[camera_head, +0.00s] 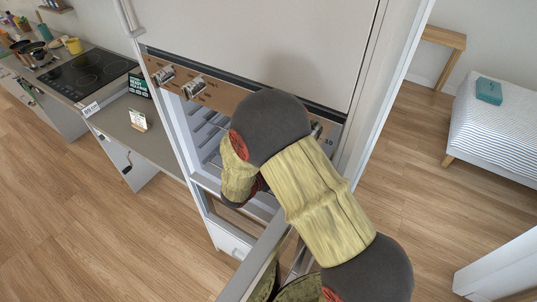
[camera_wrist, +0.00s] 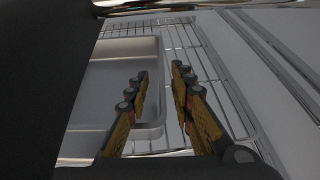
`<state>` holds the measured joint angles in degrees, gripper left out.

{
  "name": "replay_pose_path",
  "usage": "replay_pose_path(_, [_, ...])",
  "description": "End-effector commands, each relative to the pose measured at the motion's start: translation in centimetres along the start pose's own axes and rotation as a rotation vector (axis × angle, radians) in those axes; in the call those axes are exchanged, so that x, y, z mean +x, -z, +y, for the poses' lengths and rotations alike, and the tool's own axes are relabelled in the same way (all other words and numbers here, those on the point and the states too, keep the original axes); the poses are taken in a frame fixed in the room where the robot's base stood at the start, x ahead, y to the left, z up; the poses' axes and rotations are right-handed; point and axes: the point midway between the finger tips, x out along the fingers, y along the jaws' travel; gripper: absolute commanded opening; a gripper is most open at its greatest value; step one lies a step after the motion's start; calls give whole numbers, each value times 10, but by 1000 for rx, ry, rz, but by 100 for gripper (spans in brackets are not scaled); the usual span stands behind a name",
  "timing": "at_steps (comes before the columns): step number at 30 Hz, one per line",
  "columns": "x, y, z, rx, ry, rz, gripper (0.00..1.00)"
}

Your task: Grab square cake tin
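In the wrist view a grey metal square tin (camera_wrist: 110,75) sits on a wire rack (camera_wrist: 185,45) inside the oven, at the left of the picture and partly hidden by a dark part of my arm. My gripper (camera_wrist: 160,75) is open, its two yellow-and-black fingers apart with nothing between them but the tin's right edge and corner in line with the gap. The left finger overlaps the tin and the right finger is over the bare rack. Whether either touches the tin cannot be told. In the head view my arm hides the gripper and the tin.
The oven (camera_head: 205,130) stands in a tall white cabinet (camera_head: 260,40), with a control panel and knobs (camera_head: 193,87) above its opening. A counter with a cooktop (camera_head: 88,72) is at left.

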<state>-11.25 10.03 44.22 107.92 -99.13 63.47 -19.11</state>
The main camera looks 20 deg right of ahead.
Motion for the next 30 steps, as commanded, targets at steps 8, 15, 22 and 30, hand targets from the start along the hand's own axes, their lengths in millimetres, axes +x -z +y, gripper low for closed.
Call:
replay_pose_path(8, [26,-1,0,0,0,1,24])
replay_pose_path(15, [27,-1,0,0,0,1,22])
replay_pose_path(22, [26,-1,0,0,0,1,9])
replay_pose_path(30, [26,-1,0,0,0,1,0])
